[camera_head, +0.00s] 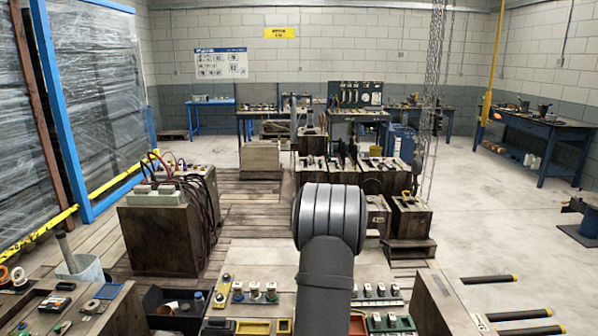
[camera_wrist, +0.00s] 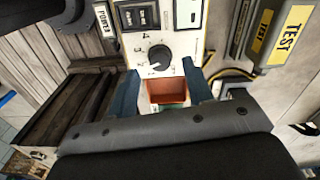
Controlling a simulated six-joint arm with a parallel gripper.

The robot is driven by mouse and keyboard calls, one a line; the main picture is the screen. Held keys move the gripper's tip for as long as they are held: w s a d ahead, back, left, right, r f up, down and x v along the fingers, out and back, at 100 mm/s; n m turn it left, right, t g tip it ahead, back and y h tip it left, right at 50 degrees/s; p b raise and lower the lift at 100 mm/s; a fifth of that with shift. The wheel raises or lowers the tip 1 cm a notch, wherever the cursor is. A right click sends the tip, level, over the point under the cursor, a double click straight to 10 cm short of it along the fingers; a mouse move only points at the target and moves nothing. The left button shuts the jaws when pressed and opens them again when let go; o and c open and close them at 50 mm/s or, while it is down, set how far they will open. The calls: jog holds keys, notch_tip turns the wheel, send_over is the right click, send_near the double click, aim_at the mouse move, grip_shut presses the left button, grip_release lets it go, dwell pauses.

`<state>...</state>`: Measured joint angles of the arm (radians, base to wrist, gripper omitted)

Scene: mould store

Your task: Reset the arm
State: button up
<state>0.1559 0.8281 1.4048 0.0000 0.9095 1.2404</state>
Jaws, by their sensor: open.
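My gripper (camera_wrist: 159,72) shows in the wrist view, with its two dark blue-grey fingers apart and nothing held between them. A pale control panel (camera_wrist: 178,47) lies beyond and between the fingers. It carries a black rotary knob (camera_wrist: 159,56) and dark rocker switches (camera_wrist: 140,17). A red-orange recess (camera_wrist: 166,92) sits between the fingers, close to the wrist housing. I cannot tell whether a finger touches the panel. In the head view, my arm rises from the bottom centre to a large grey joint; the gripper itself is hidden there.
In the wrist view, a grey box with a yellow TEST label (camera_wrist: 287,35) is at right and a POWER label (camera_wrist: 102,18) at upper left. In the head view, a bench with several buttons (camera_head: 255,291) is below, a dark cabinet (camera_head: 160,240) left, hanging chains (camera_head: 433,90) right.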

jog(key=shift+f, duration=1.2)
jog(key=shift+r, duration=0.1)
notch_tip(320, 180, up, 17)
notch_tip(320, 180, down, 17)
jog(key=shift+f, duration=0.2)
jog(key=n, duration=0.3)
jog(key=shift+r+n, duration=0.1)
jog(key=shift+n, duration=0.2)
jog(key=n, duration=0.7)
jog(key=shift+n, duration=2.6)
